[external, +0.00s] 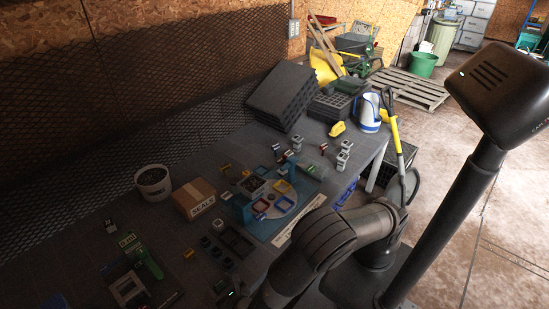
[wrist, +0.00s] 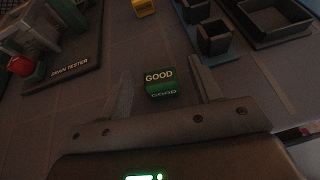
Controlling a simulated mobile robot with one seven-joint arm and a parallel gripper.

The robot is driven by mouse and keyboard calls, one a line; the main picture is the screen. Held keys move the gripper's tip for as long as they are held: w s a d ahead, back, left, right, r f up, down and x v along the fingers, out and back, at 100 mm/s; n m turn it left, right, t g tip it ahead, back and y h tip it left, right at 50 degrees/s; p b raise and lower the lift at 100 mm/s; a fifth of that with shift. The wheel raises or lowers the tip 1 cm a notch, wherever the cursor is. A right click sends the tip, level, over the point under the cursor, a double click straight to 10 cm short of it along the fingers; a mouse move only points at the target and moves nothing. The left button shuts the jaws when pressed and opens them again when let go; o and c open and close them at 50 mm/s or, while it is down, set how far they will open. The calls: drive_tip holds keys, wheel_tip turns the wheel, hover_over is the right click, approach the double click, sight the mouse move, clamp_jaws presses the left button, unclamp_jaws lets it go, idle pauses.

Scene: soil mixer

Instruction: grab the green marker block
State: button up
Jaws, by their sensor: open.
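The green marker block (wrist: 160,82) lies on the dark table in the middle of the wrist view, with "GOOD" in white on its top and front faces. My gripper (wrist: 160,84) is open, with one finger on each side of the block in the picture. A gap shows between each finger and the block, and I see no contact. In the external view my arm reaches down to the table's near edge, and the block cannot be clearly made out there.
A drain tester (wrist: 72,60) with a red knob stands at the left. A yellow block (wrist: 143,7) sits beyond the green one. Dark square pots (wrist: 213,38) and a dark tray (wrist: 272,18) are at the upper right. A box (external: 195,199) and bucket (external: 153,182) stand farther back.

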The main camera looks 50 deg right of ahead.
sight(220, 285)
drive_tip(key=x, duration=0.3)
drive_tip(key=shift+f, duration=0.1)
drive_tip(key=c, duration=1.1)
